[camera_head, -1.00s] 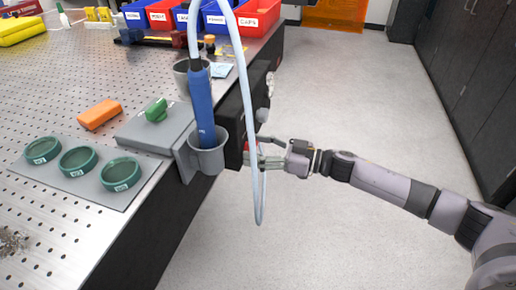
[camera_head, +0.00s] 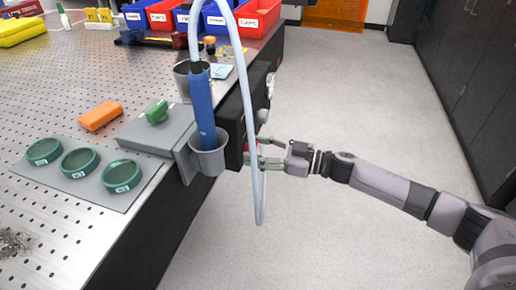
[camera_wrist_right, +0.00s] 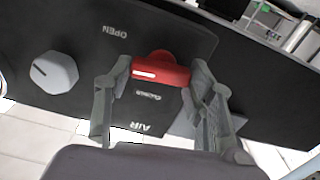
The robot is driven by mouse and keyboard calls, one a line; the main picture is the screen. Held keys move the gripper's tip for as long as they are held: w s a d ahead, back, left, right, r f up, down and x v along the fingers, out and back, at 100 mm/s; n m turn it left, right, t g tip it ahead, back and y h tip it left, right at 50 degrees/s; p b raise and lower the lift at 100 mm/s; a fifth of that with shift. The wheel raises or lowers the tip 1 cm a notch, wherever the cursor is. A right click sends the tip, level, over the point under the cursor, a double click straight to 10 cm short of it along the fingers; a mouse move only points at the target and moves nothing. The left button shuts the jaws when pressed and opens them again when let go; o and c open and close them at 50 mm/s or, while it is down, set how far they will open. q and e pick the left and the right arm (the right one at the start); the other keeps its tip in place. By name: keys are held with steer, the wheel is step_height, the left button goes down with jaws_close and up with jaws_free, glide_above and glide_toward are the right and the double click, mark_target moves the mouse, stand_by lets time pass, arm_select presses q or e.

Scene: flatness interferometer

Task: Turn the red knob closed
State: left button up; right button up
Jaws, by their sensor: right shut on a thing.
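The red knob (camera_wrist_right: 160,70) sits on a black panel (camera_wrist_right: 60,35) on the table's side. It has a white bar mark on its left part. A word like "CLOSED" is printed just below it, "OPEN" at its upper left and "AIR" further down. My right gripper (camera_wrist_right: 161,78) has a finger on each side of the knob and is shut on it. In the head view the right gripper (camera_head: 254,152) reaches in from the right, and only a little of the red knob (camera_head: 256,146) shows between the fingers. My left gripper is out of view.
A grey knob (camera_wrist_right: 54,72) is beside the red one on the panel. A pale hose (camera_head: 245,90) loops down close to my right fingers. A grey cup (camera_head: 208,158) holds a blue handle (camera_head: 203,105) at the table's edge. The floor (camera_head: 340,100) is clear.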

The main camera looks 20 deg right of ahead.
steer(key=n, duration=0.2)
steer(key=shift+n+p, duration=0.3)
steer(key=shift+p, duration=0.05)
steer(key=shift+n, duration=0.8)
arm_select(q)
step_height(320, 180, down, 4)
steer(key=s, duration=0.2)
arm_select(e)
steer(key=shift+s+n, duration=0.1)
steer(key=shift+n, duration=0.9)
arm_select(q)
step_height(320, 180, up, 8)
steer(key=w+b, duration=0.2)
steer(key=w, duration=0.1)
arm_select(e)
steer(key=shift+s+a+f+n, duration=0.1)
steer(key=shift+f+n, duration=0.05)
steer(key=shift+n, duration=2.55)
steer(key=shift+a+f+n, duration=0.1)
steer(key=shift+f+n, duration=0.05)
steer(key=shift+n, duration=2.55)
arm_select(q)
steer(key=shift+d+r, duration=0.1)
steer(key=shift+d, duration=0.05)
arm_select(e)
steer(key=shift+d, duration=0.1)
steer(key=o, duration=1.2)
steer(key=shift+c, duration=0.2)
steer(key=shift+r, duration=0.1)
